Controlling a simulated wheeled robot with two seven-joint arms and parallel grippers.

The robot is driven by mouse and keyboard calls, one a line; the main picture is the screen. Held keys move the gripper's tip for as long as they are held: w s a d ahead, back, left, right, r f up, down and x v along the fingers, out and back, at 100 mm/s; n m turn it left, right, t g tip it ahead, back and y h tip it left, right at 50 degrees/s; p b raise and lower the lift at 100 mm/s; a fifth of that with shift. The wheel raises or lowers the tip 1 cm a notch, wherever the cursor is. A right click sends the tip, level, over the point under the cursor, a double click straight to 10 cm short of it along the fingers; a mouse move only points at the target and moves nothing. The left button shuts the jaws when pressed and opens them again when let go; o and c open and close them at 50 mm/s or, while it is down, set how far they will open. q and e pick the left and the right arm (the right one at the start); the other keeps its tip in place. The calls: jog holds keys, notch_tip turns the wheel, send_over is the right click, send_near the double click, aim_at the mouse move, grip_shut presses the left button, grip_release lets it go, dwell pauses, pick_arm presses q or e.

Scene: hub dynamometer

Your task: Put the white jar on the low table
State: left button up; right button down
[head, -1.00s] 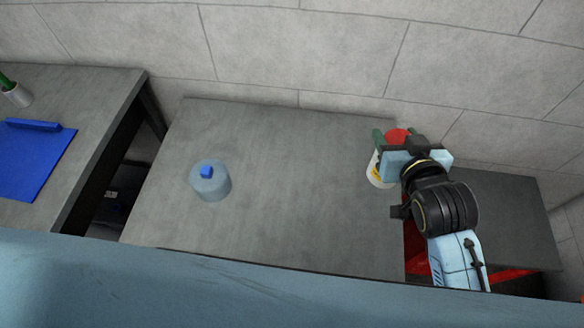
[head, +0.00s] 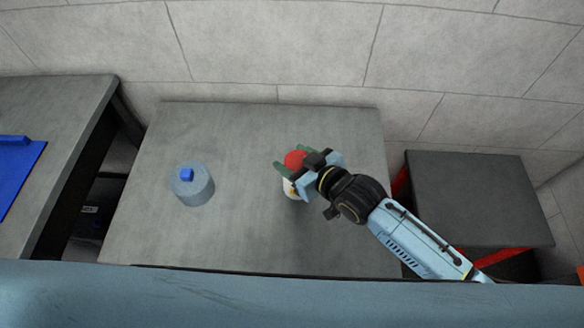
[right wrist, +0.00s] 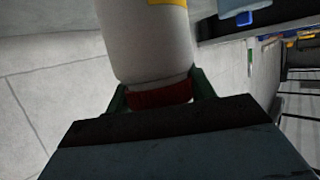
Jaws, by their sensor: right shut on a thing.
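The white jar (head: 289,188) has a red lid (head: 294,158) and a yellow patch. My right gripper (head: 296,163) is shut on the jar at its lid, with a green finger on either side. In the head view the jar is over the right half of the grey middle table (head: 245,135); I cannot tell whether its base touches the top. In the right wrist view the white jar body (right wrist: 145,45) extends away from the red lid (right wrist: 160,95) between the green fingers. My left gripper is not in view.
A grey-blue cylinder (head: 193,188) with a blue knob stands on the left of the middle table. A dark-topped unit with red sides (head: 475,195) stands at the right, past a gap. A table with a blue board (head: 15,170) is at the left. A wall (head: 270,45) runs behind.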

jog(key=shift+f+b, duration=0.35)
jog(key=shift+f, duration=1.3)
jog(key=shift+f, duration=0.1)
jog(key=c, duration=0.5)
grip_release()
jog(key=shift+f, duration=0.15)
jog(key=shift+r, duration=0.3)
jog(key=p+v, duration=0.2)
jog(key=v, duration=1)
jog(key=shift+s+f, duration=0.1)
